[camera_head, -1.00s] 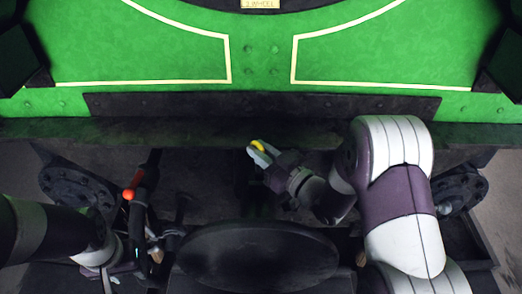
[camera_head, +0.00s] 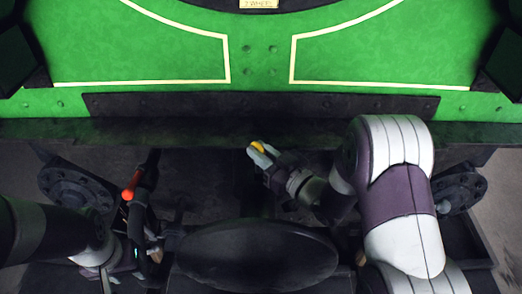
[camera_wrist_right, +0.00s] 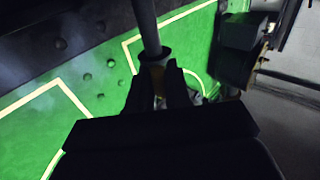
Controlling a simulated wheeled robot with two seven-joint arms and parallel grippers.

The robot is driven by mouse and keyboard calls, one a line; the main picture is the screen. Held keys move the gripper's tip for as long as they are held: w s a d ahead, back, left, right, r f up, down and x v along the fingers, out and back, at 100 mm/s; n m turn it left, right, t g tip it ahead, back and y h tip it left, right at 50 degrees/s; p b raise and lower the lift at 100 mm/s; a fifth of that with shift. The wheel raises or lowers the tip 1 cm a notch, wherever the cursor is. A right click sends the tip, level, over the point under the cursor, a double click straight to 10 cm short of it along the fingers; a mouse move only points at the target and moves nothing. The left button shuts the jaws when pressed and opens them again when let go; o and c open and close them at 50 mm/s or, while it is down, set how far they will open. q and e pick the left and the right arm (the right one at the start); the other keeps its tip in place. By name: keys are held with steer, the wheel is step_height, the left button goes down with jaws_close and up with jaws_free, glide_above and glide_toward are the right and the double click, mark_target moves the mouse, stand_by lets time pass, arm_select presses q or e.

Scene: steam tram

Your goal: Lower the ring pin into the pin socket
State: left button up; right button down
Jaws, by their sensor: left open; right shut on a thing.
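The ring pin (camera_head: 258,146) shows as a yellow piece between the fingertips of my right gripper (camera_head: 257,150), which is shut on it in front of the dark beam. In the right wrist view a bit of yellow shows between the fingers (camera_wrist_right: 158,90). A grey rod (camera_wrist_right: 146,25) with a dark collar extends from the fingertips there and looks like the pin's shaft. In the head view the shaft is hidden beneath the gripper. I cannot make out the pin socket in either view. My left gripper (camera_head: 108,278) is open at the lower left, partly cut off.
The green tram front (camera_head: 265,60) and dark beam (camera_head: 260,130) stand beyond the gripper. A round dark disc (camera_head: 258,255) lies nearer. A lever with a red-orange end (camera_head: 131,187) is at left. Dark round buffers (camera_head: 75,187) flank the space.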

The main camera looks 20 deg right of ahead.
steer(key=shift+f, duration=0.15)
steer(key=shift+f+b, duration=1.1)
steer(key=shift+f, duration=0.15)
steer(key=shift+a+r+p, duration=0.1)
steer(key=shift+r+p, duration=0.3)
steer(key=shift+r, duration=0.2)
steer(key=shift+r+p, duration=0.45)
steer(key=shift+r, duration=0.05)
steer(key=shift+f, duration=0.1)
stand_by(0.6)
